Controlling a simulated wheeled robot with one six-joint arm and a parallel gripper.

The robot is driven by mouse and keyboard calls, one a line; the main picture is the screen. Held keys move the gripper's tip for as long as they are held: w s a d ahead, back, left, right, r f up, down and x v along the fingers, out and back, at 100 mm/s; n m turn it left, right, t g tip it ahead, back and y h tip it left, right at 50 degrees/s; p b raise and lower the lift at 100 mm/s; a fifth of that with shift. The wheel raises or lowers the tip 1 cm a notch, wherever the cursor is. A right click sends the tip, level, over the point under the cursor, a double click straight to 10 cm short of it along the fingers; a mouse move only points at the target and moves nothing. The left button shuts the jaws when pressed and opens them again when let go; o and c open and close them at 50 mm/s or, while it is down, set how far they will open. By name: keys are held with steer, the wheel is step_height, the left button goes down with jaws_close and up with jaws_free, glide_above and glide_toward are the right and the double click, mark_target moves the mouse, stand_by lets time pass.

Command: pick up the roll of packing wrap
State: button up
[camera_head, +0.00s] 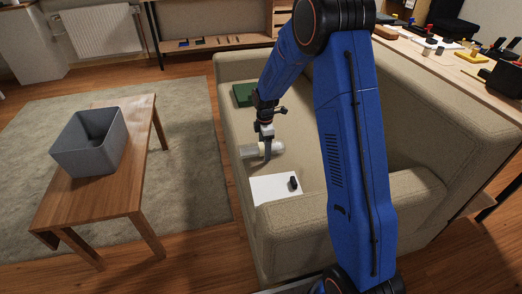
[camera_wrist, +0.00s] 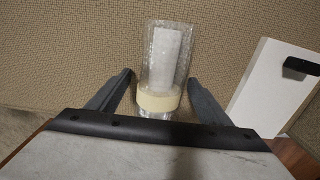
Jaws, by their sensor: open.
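The roll of packing wrap (camera_wrist: 166,60) lies on the seat of the beige sofa (camera_head: 237,185). It looks like a clear, bubbly tube with a pale yellow band around its near end. In the head view the roll (camera_head: 247,151) lies just under my gripper (camera_head: 266,152). In the wrist view my gripper (camera_wrist: 164,85) is open, with one dark finger on each side of the roll's banded end. I see gaps between the fingers and the roll. How far the fingertips reach down beside it is hard to tell.
A white board or box (camera_head: 272,189) with a small black object (camera_head: 294,183) lies near the roll on the seat. A green item (camera_head: 243,94) lies farther back. A wooden table (camera_head: 111,201) with a grey bin (camera_head: 84,158) stands left, across open floor.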

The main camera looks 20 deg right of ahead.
steer(key=shift+f, duration=0.1)
steer(key=c, duration=1.1)
steer(key=shift+c, duration=0.2)
